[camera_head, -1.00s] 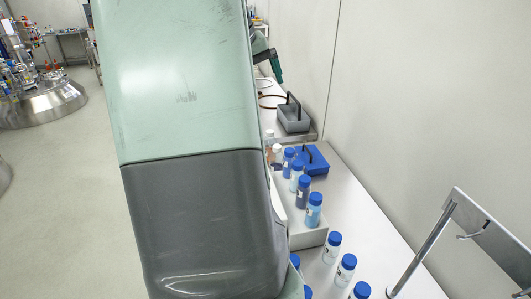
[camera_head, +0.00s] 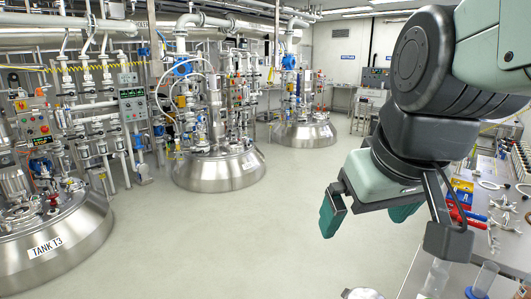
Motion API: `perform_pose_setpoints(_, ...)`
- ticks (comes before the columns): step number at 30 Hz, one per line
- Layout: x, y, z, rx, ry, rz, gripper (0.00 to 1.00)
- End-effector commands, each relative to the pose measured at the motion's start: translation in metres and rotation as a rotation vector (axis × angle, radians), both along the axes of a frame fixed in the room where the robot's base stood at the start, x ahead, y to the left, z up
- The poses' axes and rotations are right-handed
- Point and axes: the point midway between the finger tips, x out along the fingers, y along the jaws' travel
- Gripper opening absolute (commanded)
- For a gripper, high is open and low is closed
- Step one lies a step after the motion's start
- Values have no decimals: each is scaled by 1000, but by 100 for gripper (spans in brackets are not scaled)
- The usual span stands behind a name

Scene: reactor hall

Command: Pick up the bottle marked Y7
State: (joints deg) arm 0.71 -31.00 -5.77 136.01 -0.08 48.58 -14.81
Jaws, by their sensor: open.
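My gripper (camera_head: 369,215) hangs at the right of the head view with its two green fingers spread wide apart. Nothing is between them, and the pale floor shows behind. No bottle marked Y7 can be made out in this view, and no blue-capped bottles show. The gripper is over or in front of the floor, left of a grey-white bench (camera_head: 430,262) at the right edge.
Tank 13 (camera_head: 60,235) and further steel tanks (camera_head: 218,168) stand at left and centre. Open floor (camera_head: 270,240) lies between.

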Motion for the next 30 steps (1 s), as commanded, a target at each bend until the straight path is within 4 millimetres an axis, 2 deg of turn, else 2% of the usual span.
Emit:
perform_pose_setpoints(1, -15, 14, -1, 10, -18, 15, 100)
perform_pose_setpoints(3, -32, 24, -3, 29, -25, -23, 100)
perform_pose_setpoints(6, -47, 32, -6, 47, -29, -67, 100)
perform_pose_setpoints(9, -54, 36, -7, 55, -33, -88, 100)
perform_pose_setpoints(13, -55, 36, -8, 57, -31, -95, 98)
perform_pose_setpoints(19, -55, 36, -8, 56, -31, -95, 70)
perform_pose_setpoints(27, -54, 35, -8, 55, -29, -96, 70)
perform_pose_setpoints(30, -49, 28, -10, 31, -7, -100, 70)
